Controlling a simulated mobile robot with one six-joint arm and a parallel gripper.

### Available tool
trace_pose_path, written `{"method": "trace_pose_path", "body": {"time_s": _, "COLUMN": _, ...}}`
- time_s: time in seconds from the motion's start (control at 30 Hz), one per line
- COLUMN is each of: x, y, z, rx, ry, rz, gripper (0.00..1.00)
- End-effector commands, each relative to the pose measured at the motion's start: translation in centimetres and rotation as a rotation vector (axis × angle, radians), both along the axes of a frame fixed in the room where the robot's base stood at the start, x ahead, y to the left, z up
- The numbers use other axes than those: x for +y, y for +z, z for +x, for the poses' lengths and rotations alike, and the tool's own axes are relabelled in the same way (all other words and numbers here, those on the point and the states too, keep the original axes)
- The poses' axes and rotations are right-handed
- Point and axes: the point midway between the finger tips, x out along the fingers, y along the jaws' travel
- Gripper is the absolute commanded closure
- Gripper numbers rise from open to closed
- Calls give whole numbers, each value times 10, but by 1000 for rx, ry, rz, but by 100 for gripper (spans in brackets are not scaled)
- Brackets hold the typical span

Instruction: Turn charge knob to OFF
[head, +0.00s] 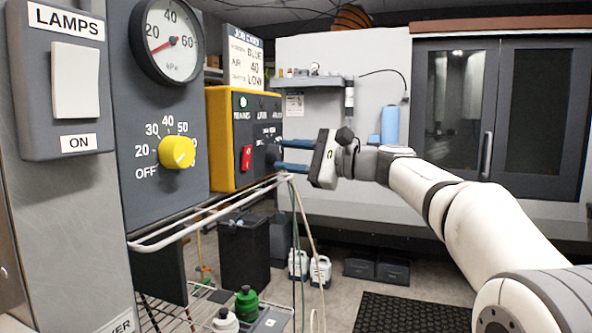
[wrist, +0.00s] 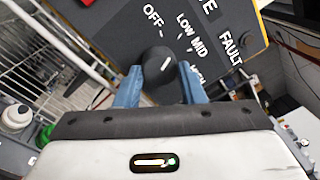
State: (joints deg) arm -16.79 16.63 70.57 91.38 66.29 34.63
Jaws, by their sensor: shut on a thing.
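The charge knob (wrist: 160,75) is a dark round knob on the dark face of a yellow control box (head: 222,140). In the wrist view its white pointer line slants up and right, toward the LOW and MID labels; I cannot tell which exactly. The OFF label (wrist: 152,15) is above the knob there. My gripper (wrist: 160,84) has its two blue fingers on either side of the knob and is shut on it. In the head view my gripper (head: 290,156) reaches the box from the right, and the knob (head: 272,154) is partly hidden.
A yellow air knob (head: 177,152) and gauge (head: 168,40) are at the left. A white wire rail (head: 215,212) runs just below the box. Bottles (head: 247,303) stand lower down.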

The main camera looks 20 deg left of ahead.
Motion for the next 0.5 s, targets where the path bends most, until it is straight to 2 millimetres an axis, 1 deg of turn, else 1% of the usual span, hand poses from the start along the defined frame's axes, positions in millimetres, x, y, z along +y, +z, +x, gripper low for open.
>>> {"method": "trace_pose_path", "body": {"time_s": 0.1, "x": 1, "y": 0, "z": -2, "rx": -117, "ry": 1, "rz": 0, "gripper": 87}}
{"method": "trace_pose_path", "body": {"time_s": 0.5, "x": 1, "y": 1, "z": -1, "rx": -481, "ry": -1, "rz": -29, "gripper": 87}}
